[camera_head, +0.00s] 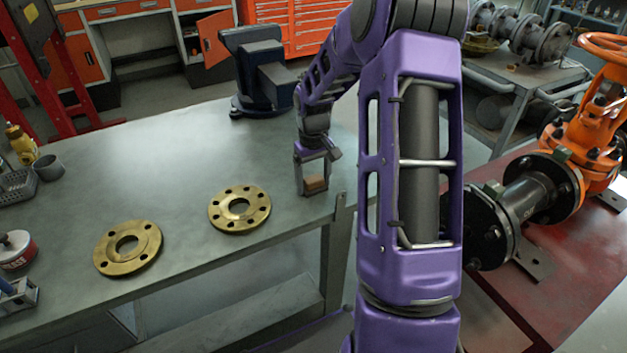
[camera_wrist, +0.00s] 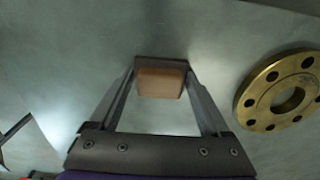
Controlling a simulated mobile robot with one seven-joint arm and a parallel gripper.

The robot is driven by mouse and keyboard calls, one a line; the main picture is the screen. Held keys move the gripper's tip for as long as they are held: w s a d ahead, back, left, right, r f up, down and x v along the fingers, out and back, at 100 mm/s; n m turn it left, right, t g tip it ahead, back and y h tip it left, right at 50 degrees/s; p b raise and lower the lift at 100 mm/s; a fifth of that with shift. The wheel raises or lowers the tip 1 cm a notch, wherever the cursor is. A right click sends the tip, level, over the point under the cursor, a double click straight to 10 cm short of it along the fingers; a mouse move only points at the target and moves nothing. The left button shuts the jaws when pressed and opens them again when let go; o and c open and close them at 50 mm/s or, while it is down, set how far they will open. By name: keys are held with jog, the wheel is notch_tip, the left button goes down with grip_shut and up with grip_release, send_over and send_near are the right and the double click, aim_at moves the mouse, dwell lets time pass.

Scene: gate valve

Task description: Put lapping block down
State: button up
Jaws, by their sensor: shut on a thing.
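The lapping block is a small brown block (camera_head: 315,184) at the end of my purple arm in the head view. My gripper (camera_head: 314,187) is shut on it over the right part of the grey workbench (camera_head: 180,185), near its right edge. In the wrist view the block (camera_wrist: 160,83) sits between the two fingertips of my gripper (camera_wrist: 161,80), with the bench surface behind it. Whether the block touches the bench or hangs just above it, I cannot tell.
A brass flange (camera_head: 240,208) lies left of my gripper, and another (camera_head: 128,248) farther left. A dark vise (camera_head: 262,75) stands behind. A red tin (camera_head: 16,250) is at the far left. An orange valve (camera_head: 580,125) with black pipe is at right. Bench between vise and flanges is clear.

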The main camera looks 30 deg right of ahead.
aim_at(313, 178)
jog(key=shift+f, duration=0.3)
jog(key=o, duration=1.4)
jog(key=shift+s+f, duration=0.1)
jog(key=shift+s, duration=0.05)
jog(key=shift+a+f, duration=0.1)
jog(key=shift+s, duration=0.1)
jog(key=r+p, duration=0.2)
jog(key=r, duration=1.1)
jog(key=shift+w+r, duration=0.1)
jog(key=shift+w, duration=0.1)
